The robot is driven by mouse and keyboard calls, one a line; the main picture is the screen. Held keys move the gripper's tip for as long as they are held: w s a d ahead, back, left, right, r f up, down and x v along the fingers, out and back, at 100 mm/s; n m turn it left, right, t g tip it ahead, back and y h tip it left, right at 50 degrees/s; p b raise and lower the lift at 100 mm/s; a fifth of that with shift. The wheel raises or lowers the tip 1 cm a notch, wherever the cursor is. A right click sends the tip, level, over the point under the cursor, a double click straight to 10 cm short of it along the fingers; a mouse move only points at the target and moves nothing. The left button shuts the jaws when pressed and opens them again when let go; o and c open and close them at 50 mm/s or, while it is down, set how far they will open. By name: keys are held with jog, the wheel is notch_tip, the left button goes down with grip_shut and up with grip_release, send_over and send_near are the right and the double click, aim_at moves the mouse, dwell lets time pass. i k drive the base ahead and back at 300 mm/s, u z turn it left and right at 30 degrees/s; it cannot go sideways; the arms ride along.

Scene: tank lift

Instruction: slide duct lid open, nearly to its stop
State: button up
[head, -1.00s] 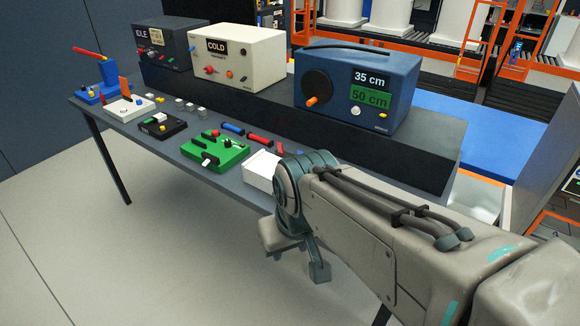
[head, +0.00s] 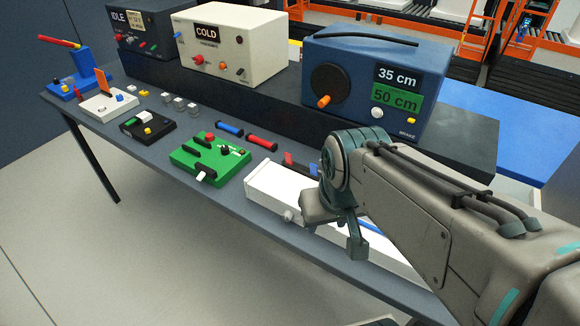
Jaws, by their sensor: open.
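A long white box (head: 268,189), which looks like the duct, lies along the front edge of the table. A blue strip (head: 374,229) shows on the box behind my gripper.
A green panel (head: 208,160) with levers stands left of the duct. A red cylinder (head: 262,142) and a blue one (head: 229,129) lie behind it. A blue console (head: 375,80) reading 35 cm and 50 cm stands on the dark shelf. The floor in front is clear.

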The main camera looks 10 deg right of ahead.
aim_at(284, 185)
jog(key=u, duration=0.5)
jog(key=k, duration=1.1)
jog(key=z, duration=0.35)
jog(key=i, duration=0.65)
jog(key=z, duration=0.15)
